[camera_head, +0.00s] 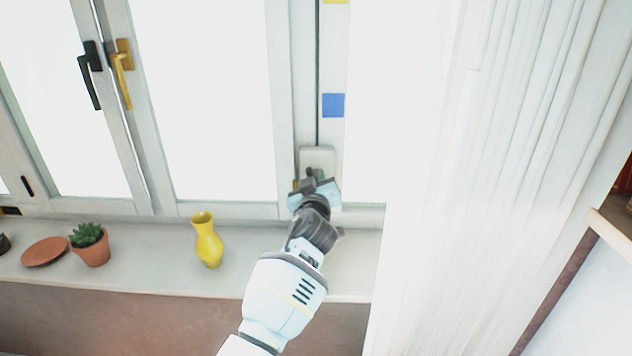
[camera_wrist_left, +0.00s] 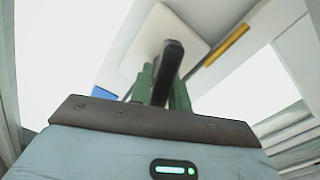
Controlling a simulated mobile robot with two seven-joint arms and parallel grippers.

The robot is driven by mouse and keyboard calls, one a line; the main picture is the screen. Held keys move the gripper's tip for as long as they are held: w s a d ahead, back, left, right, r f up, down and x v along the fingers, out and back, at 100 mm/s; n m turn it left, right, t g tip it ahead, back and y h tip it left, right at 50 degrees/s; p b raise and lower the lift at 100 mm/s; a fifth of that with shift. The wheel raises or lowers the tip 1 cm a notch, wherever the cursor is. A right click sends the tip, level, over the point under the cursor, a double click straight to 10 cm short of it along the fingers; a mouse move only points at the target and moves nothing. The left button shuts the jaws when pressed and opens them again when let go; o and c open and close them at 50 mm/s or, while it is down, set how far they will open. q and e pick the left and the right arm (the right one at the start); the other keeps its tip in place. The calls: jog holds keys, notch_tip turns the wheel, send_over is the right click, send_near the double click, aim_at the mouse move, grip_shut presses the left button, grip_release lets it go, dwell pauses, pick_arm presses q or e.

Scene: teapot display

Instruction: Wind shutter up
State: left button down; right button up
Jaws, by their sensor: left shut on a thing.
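The shutter winder is a pale box (camera_head: 317,155) on the window frame, just above the sill. A thin dark line runs up the frame above it. In the left wrist view the winder's white plate (camera_wrist_left: 160,32) is close ahead, with a black handle (camera_wrist_left: 171,58) sticking out toward me. My left gripper (camera_head: 316,178) is at the winder. Its green fingers (camera_wrist_left: 163,88) sit on both sides of the black handle and are shut on it. The gripper hides the handle and the lower part of the box in the head view. My right gripper is not in view.
A yellow vase (camera_head: 209,246), a potted succulent (camera_head: 90,246) and a terracotta saucer (camera_head: 45,251) stand on the sill (camera_head: 160,270), left of my arm. White curtains (camera_head: 490,180) hang to the right. Blue (camera_head: 333,105) and yellow marks are on the frame above.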

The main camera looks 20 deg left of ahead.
pick_arm(q)
jog(key=m, duration=0.7)
jog(key=shift+d, duration=0.1)
jog(key=m, duration=0.7)
jog(key=shift+d+m+p, duration=0.1)
jog(key=shift+m+p, duration=0.3)
jog(key=m, duration=0.3)
jog(key=shift+m+p, duration=0.3)
jog(key=shift+p, duration=0.05)
jog(key=m+p, duration=0.1)
jog(key=m, duration=0.3)
jog(key=shift+w+m, duration=0.1)
jog(key=shift+m, duration=0.2)
jog(key=m+p, duration=0.1)
jog(key=m, duration=0.3)
jog(key=shift+f, duration=0.1)
jog(key=shift+f+m+p, duration=0.2)
jog(key=shift+m+p, duration=0.15)
jog(key=shift+m, duration=1.25)
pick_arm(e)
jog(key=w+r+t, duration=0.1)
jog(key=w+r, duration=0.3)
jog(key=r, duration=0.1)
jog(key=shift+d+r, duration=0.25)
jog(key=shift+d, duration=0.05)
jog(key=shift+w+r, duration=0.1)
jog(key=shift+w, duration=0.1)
